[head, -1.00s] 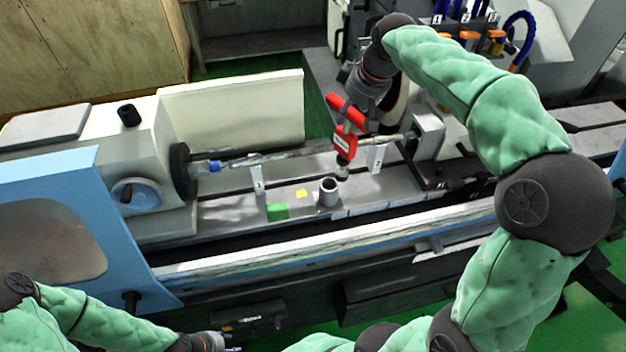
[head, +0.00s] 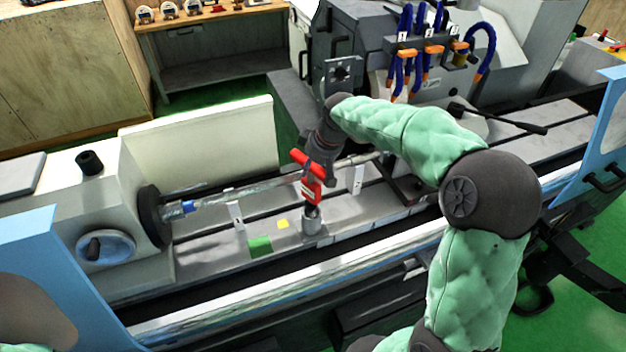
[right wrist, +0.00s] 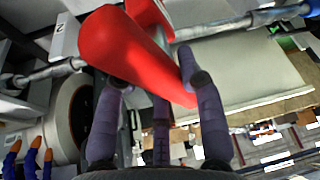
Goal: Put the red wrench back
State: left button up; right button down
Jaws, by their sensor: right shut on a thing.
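The red wrench (head: 311,190) has a T-shaped red handle and stands roughly upright over the machine bed. My right gripper (head: 316,165) is shut on it near the top handle. In the right wrist view, the dark fingers of the gripper (right wrist: 158,95) close around the red handle (right wrist: 125,45). The wrench's lower end meets the mouth of a grey cylindrical holder (head: 312,226) on the bed. The tip is hidden, and I cannot tell how deep it sits. My left gripper is out of view.
A green block (head: 260,246) and a small yellow piece (head: 282,224) lie left of the holder. A long shaft (head: 240,193) runs behind it from the chuck (head: 153,215). White upright plates stand on both sides. A pale rail (head: 290,285) borders the bed in front.

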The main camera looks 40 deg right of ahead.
aim_at(313, 179)
jog(key=shift+f, duration=2.55)
jog(key=shift+f, duration=0.15)
jog(key=c, duration=0.8)
grip_release()
jog(key=shift+s+r, duration=0.1)
jog(key=shift+r, duration=0.35)
jog(key=v, duration=1.1)
jog(key=shift+s+r, duration=0.1)
jog(key=shift+r, duration=0.05)
